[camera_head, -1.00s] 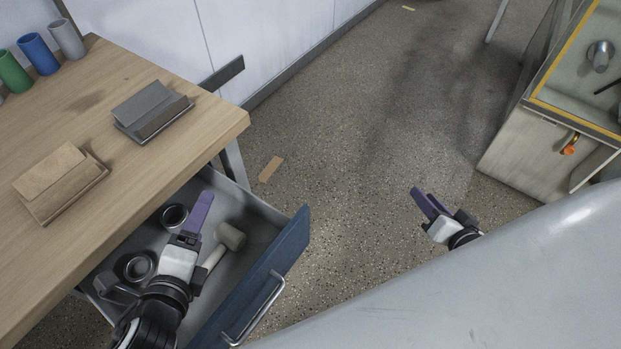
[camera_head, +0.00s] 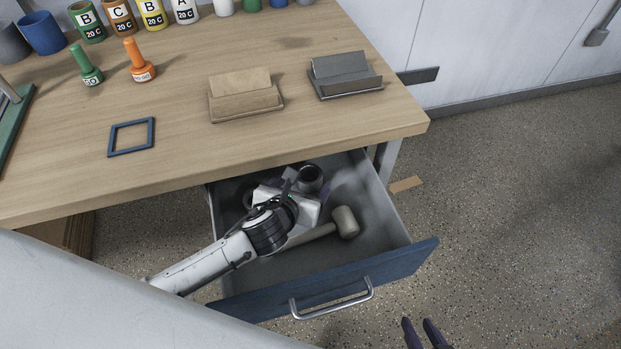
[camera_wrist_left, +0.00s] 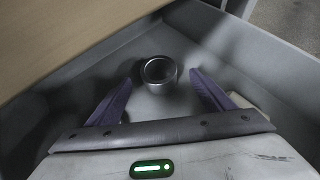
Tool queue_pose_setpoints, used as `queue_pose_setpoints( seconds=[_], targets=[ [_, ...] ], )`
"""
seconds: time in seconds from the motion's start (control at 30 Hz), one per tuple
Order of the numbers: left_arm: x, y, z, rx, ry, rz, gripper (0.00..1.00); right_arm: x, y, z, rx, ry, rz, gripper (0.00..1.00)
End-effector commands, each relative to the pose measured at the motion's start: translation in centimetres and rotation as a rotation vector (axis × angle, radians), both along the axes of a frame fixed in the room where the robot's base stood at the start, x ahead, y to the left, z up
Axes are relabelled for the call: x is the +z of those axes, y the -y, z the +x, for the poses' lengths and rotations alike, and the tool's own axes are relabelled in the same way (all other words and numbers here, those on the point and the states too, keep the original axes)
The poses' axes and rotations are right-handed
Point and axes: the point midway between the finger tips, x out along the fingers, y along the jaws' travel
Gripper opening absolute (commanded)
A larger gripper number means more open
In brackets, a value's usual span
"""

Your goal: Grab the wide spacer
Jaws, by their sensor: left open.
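A dark metal ring (camera_head: 311,177), a spacer by its look, stands in the open drawer (camera_head: 385,235). In the left wrist view the ring (camera_wrist_left: 158,72) lies between the two purple fingers of my left gripper (camera_wrist_left: 161,80), not touching them. I cannot tell whether it is the wide one. My left gripper (camera_head: 306,188) is open, inside the drawer, and its wrist hides part of the contents. A second dark ring (camera_head: 249,195) is mostly hidden behind it. My right gripper (camera_head: 418,330) shows only its purple fingers, apart and empty, at the bottom edge.
A pale mallet (camera_head: 346,222) lies in the drawer, right of my left gripper. The drawer front has a metal handle (camera_head: 332,300). The wooden table (camera_head: 190,160) overhangs the drawer's back. It bears two stands (camera_head: 245,100), a blue frame (camera_head: 131,137), stamps and labelled cans.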

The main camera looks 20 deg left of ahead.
Motion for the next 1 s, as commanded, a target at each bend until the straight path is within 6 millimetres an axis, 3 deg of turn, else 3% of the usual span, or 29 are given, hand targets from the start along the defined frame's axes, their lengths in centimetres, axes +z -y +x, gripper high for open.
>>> queue_pose_setpoints(
  seconds=[0.23,0.53,0.57,0.8,1.0],
  targets=[
    [-2.2,-0.2,3.0,0.001,0.000,-0.002,0.75,-0.8,-0.2,0.1,0.004,0.000,0.001,0.28],
    [-2.4,-0.2,3.6,-0.001,0.001,-0.002,0.75,-0.7,-0.3,0.1,0.006,0.001,0.000,0.28],
    [-2.4,-0.2,3.6,-0.001,0.001,-0.002,0.73,-0.7,-0.3,0.2,0.005,0.002,0.001,0.28],
    [-2.4,-0.2,3.6,0.000,0.000,-0.001,0.33,-0.5,-0.3,0.2,0.006,0.005,0.002,0.28],
    [-2.4,-0.2,3.6,-0.001,0.001,-0.002,0.29,-0.5,-0.3,0.3,0.005,0.006,0.003,0.28]
  ],
)
